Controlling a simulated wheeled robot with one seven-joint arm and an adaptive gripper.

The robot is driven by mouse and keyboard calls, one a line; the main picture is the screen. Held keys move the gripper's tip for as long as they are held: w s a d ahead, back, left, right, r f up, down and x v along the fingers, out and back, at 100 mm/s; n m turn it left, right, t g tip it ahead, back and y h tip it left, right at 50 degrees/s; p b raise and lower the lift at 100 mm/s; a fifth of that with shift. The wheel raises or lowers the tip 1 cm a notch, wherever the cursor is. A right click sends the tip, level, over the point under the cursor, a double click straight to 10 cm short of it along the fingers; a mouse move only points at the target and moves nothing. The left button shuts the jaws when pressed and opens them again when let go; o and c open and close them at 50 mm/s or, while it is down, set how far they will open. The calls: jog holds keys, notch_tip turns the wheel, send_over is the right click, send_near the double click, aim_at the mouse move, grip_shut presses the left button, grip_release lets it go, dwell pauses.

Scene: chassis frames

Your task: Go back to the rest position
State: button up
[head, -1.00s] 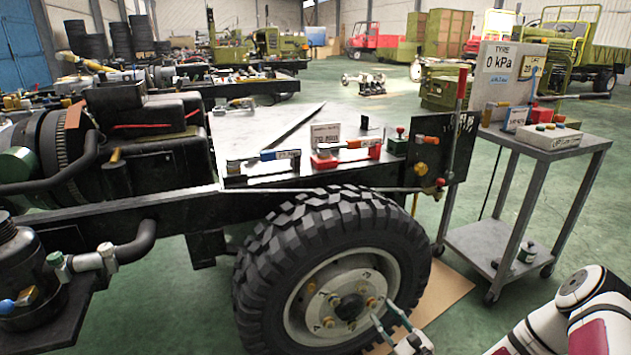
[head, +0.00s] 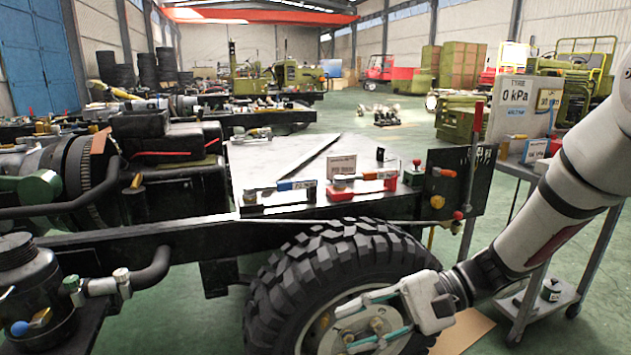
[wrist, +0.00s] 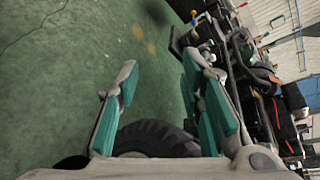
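My gripper (head: 374,322) is in front of the truck's wheel in the head view, with its two teal-padded fingers spread apart and nothing between them. In the wrist view my gripper (wrist: 164,112) is also open and empty, with green floor beyond the fingers. The tyre (head: 335,262) is on the chassis, and its hub is partly hidden behind my gripper. The tyre (wrist: 155,137) also shows low between the fingers in the wrist view. I cannot tell the exact gap between the fingers and the wheel.
The dark chassis frame (head: 185,220) runs above the wheel, with a red-handled lever (head: 475,130) at its right end. A grey trolley (head: 590,245) with a 0 kPa display box (head: 515,97) stands at the right, partly behind my arm. Green floor (head: 200,320) is open at the lower left.

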jog(key=s+d+r+n+t+h, duration=0.1)
jog(key=s+d+r+n+h, duration=0.1)
jog(key=s+d+h, duration=0.45)
jog(key=s+d+r+n+h, duration=0.2)
jog(key=s+h, duration=0.1)
jog(key=s, duration=0.7)
jog(key=s+d+r+n+t+h, duration=0.1)
jog(key=s+d+r+n+h, duration=0.15)
jog(key=s+d+h, duration=0.4)
notch_tip(320, 180, up, 29)
jog(key=s+a+t+y+p, duration=0.1)
jog(key=t+p, duration=0.3)
jog(key=p, duration=2.3)
jog(key=shift+s+a+r+y+p, duration=0.2)
jog(key=shift+s+a+y+p, duration=0.1)
jog(key=shift+a+y, duration=0.3)
jog(key=shift+a, duration=0.15)
